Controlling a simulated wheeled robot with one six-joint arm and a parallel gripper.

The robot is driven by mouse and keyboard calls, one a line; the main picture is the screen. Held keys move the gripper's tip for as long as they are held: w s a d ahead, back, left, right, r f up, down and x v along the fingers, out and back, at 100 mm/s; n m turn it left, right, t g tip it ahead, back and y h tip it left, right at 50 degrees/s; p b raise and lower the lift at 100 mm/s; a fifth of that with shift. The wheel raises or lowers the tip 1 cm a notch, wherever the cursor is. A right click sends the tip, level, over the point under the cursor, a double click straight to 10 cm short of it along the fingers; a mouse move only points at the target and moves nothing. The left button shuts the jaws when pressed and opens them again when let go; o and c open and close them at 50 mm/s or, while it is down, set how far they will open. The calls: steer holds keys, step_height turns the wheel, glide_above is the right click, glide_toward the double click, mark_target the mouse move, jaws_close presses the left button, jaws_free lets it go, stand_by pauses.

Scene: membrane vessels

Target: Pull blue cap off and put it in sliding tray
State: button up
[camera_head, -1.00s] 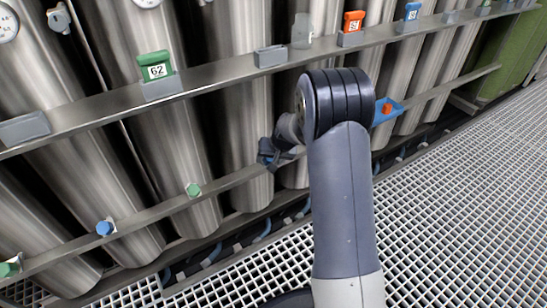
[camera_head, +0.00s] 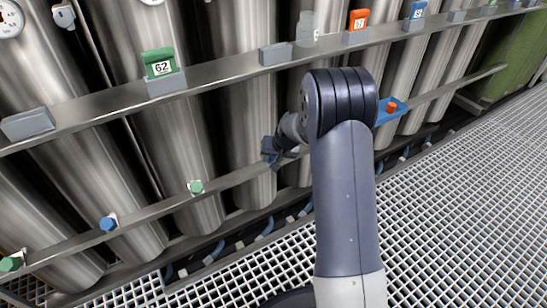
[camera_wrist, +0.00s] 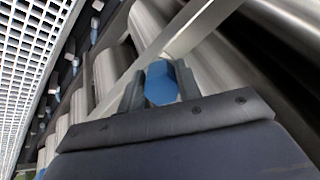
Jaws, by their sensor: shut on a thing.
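My gripper (camera_wrist: 160,92) is shut on a blue cap (camera_wrist: 161,80), which sits between the two fingers in the wrist view. The cap is in front of the lower metal rail; I cannot tell if it is still seated there. In the head view my gripper (camera_head: 274,152) is at the lower rail, left of my arm, and the cap is mostly hidden by the fingers. A blue tray (camera_head: 383,117) stands out at the lower rail, to the right of my arm and partly hidden by it, with an orange cap in it.
The lower rail also carries a green cap (camera_head: 196,187), another blue cap (camera_head: 108,224) and a green cap at far left (camera_head: 11,264). Tall steel vessels stand behind. An upper rail holds a green tag (camera_head: 159,64) and an orange tag (camera_head: 358,20). White grating is clear at right.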

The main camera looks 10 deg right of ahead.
mark_target(274, 158)
jaws_close()
steer(key=shift+p+v, duration=1.1)
steer(key=shift+v, duration=1.65)
steer(key=shift+s, duration=0.25)
steer(key=s+d+r+b, duration=0.1)
steer(key=s+d+r, duration=0.2)
steer(key=s, duration=0.6)
steer(key=s+d+r+b, duration=0.1)
steer(key=s+d+r, duration=0.2)
steer(key=s, duration=0.7)
steer(key=shift+b, duration=0.4)
